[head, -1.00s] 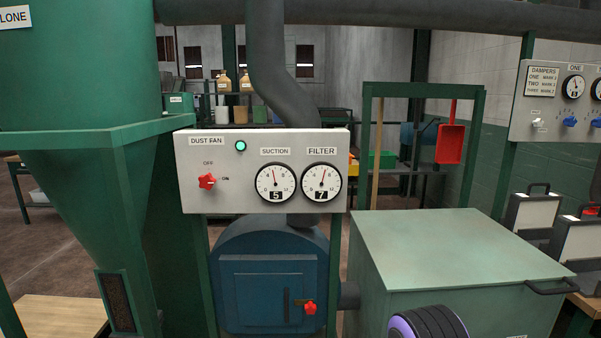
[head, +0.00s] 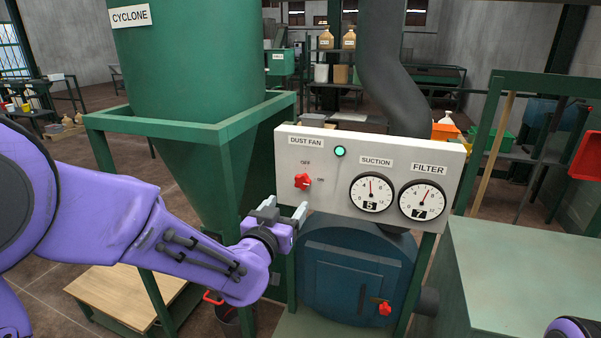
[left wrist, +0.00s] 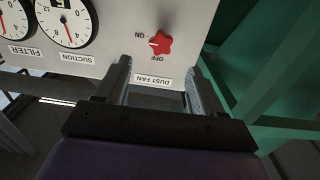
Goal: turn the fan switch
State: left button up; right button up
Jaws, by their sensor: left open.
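The fan switch (head: 302,181) is a red knob on the left of the grey DUST FAN panel (head: 335,215), between OFF and ON labels. In the left wrist view the panel is upside down, and a pale mark on the red knob (left wrist: 162,43) appears on the ON side. A green lamp (head: 340,151) glows above it. My left gripper (head: 286,208) is open and empty, just below and left of the knob. In the wrist view its fingers (left wrist: 158,75) point toward the knob, which lies beyond their tips. My right gripper is out of view.
The suction gauge (head: 371,193) and filter gauge (head: 422,200) sit right of the knob. The green cyclone stand (head: 190,122) is close on the left. Below the panel is a blue housing (head: 345,280) with a red handle (head: 385,308). A green box (head: 530,270) stands right.

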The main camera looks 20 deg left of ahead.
aim_at(301, 184)
pick_arm(q)
jog(key=w+p, duration=0.3)
jog(key=w, duration=0.7)
jog(key=shift+w+r, duration=0.1)
jog(key=shift+w, duration=0.15)
jog(key=c, duration=1.1)
